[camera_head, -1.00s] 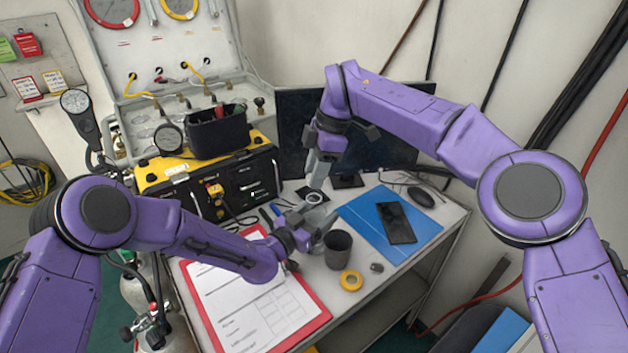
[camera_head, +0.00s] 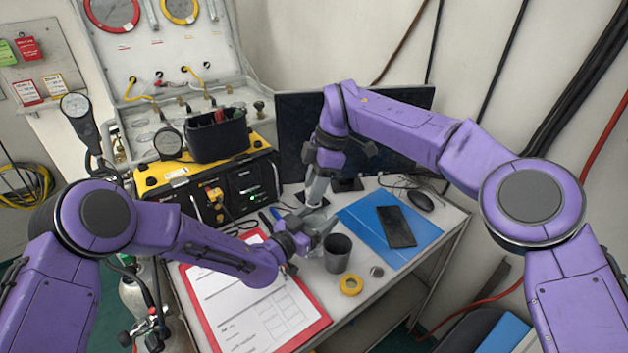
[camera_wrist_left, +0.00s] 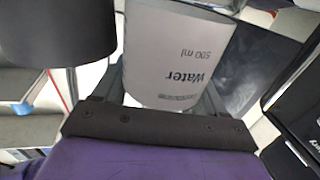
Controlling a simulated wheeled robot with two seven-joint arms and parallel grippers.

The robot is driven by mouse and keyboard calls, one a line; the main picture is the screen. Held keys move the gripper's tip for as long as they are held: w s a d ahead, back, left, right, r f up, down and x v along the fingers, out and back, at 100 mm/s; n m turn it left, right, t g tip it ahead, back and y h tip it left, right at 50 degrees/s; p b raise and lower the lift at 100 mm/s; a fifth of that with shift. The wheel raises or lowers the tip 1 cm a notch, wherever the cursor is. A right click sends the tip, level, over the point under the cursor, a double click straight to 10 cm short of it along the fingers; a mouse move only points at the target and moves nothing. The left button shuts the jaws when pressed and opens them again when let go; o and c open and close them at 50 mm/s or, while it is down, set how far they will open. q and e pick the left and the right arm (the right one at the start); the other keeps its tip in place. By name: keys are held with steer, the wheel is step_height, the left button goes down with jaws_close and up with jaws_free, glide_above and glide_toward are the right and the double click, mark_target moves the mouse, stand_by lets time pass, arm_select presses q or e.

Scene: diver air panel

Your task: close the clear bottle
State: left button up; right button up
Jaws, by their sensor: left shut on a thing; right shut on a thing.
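The clear bottle (camera_head: 313,222) stands on the table, mostly hidden by my grippers. Its white label reading "Water 500 ml" fills the middle of the left wrist view (camera_wrist_left: 180,60). My left gripper (camera_head: 314,232) is shut around the bottle's side from the left. My right gripper (camera_head: 315,200) points down from above, its fingertips at the bottle's top. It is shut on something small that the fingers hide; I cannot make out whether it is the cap.
A dark grey cup (camera_head: 337,254) stands close beside the bottle, to the right. Yellow tape (camera_head: 351,285) and a small grey round thing (camera_head: 376,271) lie in front. A red clipboard (camera_head: 300,343), a blue folder (camera_head: 360,232) with a phone (camera_head: 396,227), and a monitor (camera_head: 285,130) surround them.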

steer(key=shift+f, duration=0.5)
stand_by(0.5)
arm_select(q)
jaws_close()
arm_select(e)
steer(key=m, duration=0.3)
steer(key=m+t, duration=0.1)
steer(key=m, duration=0.1)
steer(key=shift+s+m+t, duration=0.1)
steer(key=shift+m+t, duration=0.2)
steer(key=shift+m, duration=0.1)
steer(key=m+t, duration=0.1)
steer(key=m, duration=0.3)
steer(key=shift+s+d+h, duration=0.1)
steer(key=shift+h, duration=0.3)
arm_select(q)
steer(key=shift+a, duration=0.1)
arm_select(e)
steer(key=m, duration=0.3)
steer(key=shift+t, duration=0.3)
steer(key=o, duration=1)
steer(key=shift+f, duration=0.1)
